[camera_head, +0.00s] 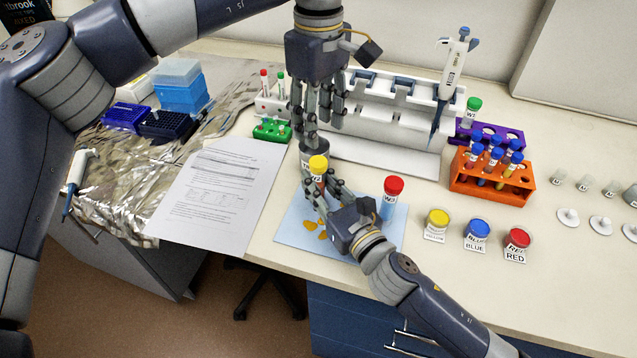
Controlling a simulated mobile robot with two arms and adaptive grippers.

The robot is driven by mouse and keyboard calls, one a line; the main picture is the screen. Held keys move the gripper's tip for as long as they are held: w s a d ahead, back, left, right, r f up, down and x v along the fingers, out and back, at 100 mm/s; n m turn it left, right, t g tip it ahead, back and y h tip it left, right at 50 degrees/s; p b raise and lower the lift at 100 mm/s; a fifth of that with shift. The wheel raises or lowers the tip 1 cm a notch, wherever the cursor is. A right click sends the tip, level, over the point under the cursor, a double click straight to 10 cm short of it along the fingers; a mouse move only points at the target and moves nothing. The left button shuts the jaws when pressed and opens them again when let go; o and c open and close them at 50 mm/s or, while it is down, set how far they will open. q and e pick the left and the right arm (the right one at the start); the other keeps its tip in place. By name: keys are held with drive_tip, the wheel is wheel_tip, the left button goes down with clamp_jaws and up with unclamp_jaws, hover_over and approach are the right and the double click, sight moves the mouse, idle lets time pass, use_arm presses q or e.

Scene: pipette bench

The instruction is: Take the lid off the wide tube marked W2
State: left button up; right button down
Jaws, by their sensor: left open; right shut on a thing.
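A wide tube with a yellow lid (318,164) stands at the blue mat; its label is mostly covered, so I cannot read the mark in full. My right gripper (322,190) is shut on this tube below the lid, coming from the lower right. My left gripper (315,135) points down from above, open, with its fingers just over or behind the yellow lid. I cannot tell whether they touch it. The lid is on the tube. The tube's lower part is hidden by my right gripper.
A red-lidded tube marked W3 (393,188) stands close right on the blue mat (290,232). A green-lidded tube (472,106) is in the purple rack (512,134). Small yellow (437,220), blue (477,232) and red (517,241) jars stand right. A white pipette stand (385,152) is behind.

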sight(318, 162)
use_arm(q)
drive_tip(key=m, duration=1.3)
use_arm(e)
drive_tip(key=shift+f, duration=0.1)
use_arm(q)
drive_tip(key=shift+m, duration=0.3)
drive_tip(key=shift+f, duration=4)
drive_tip(key=shift+c, duration=0.3)
